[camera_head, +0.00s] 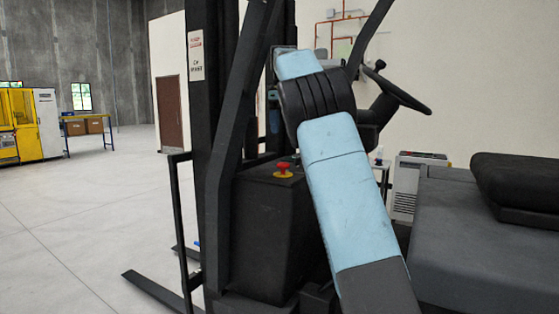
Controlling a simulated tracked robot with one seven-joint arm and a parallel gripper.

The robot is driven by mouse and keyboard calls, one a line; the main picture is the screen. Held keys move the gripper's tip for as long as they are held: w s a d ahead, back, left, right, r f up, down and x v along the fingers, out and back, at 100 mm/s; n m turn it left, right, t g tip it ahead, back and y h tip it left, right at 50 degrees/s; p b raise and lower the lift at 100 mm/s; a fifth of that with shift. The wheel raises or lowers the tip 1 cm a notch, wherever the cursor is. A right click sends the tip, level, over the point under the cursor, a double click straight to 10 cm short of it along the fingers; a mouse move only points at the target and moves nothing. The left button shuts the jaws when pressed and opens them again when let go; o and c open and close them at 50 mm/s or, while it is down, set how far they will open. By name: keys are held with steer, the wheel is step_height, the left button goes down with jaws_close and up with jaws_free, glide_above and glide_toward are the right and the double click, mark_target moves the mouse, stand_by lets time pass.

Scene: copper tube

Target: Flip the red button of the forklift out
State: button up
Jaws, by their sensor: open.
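The red button (283,168) sits on a yellow base on top of the dark console of the forklift (265,225), near the middle of the view. It stands upright and nothing covers it. My light-blue arm rises from the bottom right, passes just right of the button and bends at a black joint above it. The part of my arm beyond that bend is mostly hidden behind the joint and the forklift's frame. My gripper is not visible, so its distance from the button cannot be told.
The forklift's dark mast posts (222,160) stand left of the button. A steering wheel (402,92) and a black seat (515,185) are to the right. The fork (160,292) lies low at the left. Open floor (90,220) and a yellow machine (25,125) are farther left.

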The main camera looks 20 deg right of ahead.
mark_target(283, 163)
step_height(283, 163, down, 12)
steer(key=shift+r, duration=0.1)
stand_by(0.4)
